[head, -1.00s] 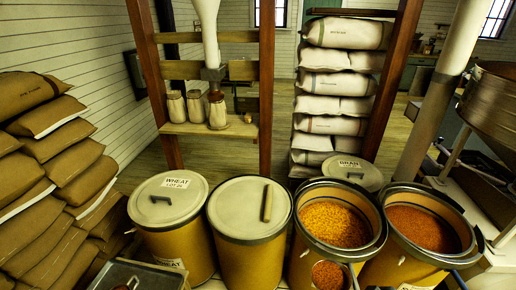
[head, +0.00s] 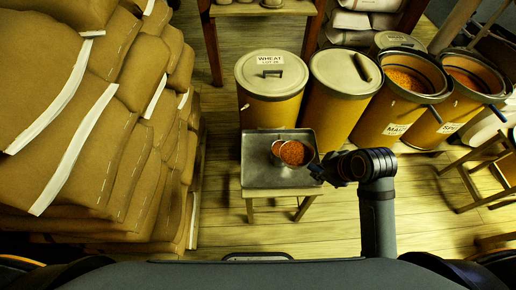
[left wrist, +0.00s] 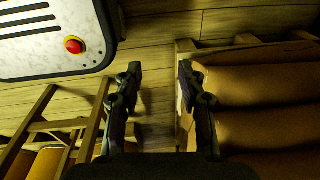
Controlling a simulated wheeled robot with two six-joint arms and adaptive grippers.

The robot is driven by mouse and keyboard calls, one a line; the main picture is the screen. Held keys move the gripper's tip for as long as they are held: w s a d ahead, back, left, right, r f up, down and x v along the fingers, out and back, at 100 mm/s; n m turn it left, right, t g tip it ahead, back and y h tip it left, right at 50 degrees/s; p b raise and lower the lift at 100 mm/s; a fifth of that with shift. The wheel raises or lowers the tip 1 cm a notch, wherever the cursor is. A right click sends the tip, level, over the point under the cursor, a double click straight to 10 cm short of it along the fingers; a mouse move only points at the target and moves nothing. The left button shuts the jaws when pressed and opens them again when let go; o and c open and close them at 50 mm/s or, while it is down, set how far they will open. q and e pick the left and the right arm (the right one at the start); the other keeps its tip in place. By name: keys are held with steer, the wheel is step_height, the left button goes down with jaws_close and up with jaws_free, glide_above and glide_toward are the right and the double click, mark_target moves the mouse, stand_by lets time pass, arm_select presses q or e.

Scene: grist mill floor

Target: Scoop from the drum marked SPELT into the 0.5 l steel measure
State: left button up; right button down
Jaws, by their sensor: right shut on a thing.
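The drum marked SPELT (head: 476,90) stands open at the right, with orange-brown grain inside; its label is partly cut from sight. A round scoop (head: 293,153) full of orange-brown grain is over the metal tray (head: 262,181). My right gripper (head: 326,169) is shut on the scoop, reaching in from the right. Just left of the scoop, a round steel rim (head: 276,147), apparently the measure, is partly hidden by it. I cannot tell whether they touch. My left gripper (left wrist: 160,85) is open and empty in the left wrist view, above the floor.
The tray sits on a small wooden stool (head: 250,200). Behind it stand a lidded WHEAT drum (head: 270,85), another lidded drum (head: 345,85) and an open drum with a label starting MAI (head: 395,100). Brown sacks (head: 90,120) fill the left.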

mark_target(315, 166)
steer(key=shift+n, duration=0.5)
steer(key=w+f+b, duration=0.1)
steer(key=w+f, duration=0.2)
steer(key=f, duration=0.1)
steer(key=shift+w+f+b, duration=0.15)
steer(key=shift+w+b, duration=0.2)
arm_select(q)
step_height(315, 166, down, 9)
steer(key=s+b, duration=0.1)
steer(key=b, duration=0.6)
steer(key=shift+d+f, duration=0.15)
steer(key=shift+d, duration=0.2)
arm_select(e)
steer(key=w+d+f+n, duration=0.1)
steer(key=w+f, duration=0.3)
steer(key=w, duration=0.3)
steer(key=w+d+f+n+g+y, duration=0.1)
steer(key=w+f, duration=0.3)
steer(key=w, duration=0.4)
steer(key=w+d+f+n+y, duration=0.1)
steer(key=w+d+f+n, duration=0.1)
steer(key=w, duration=0.5)
step_height(315, 166, down, 3)
steer(key=shift+w+d+r+n, duration=0.2)
steer(key=shift+d+n, duration=0.2)
steer(key=shift+d, duration=0.2)
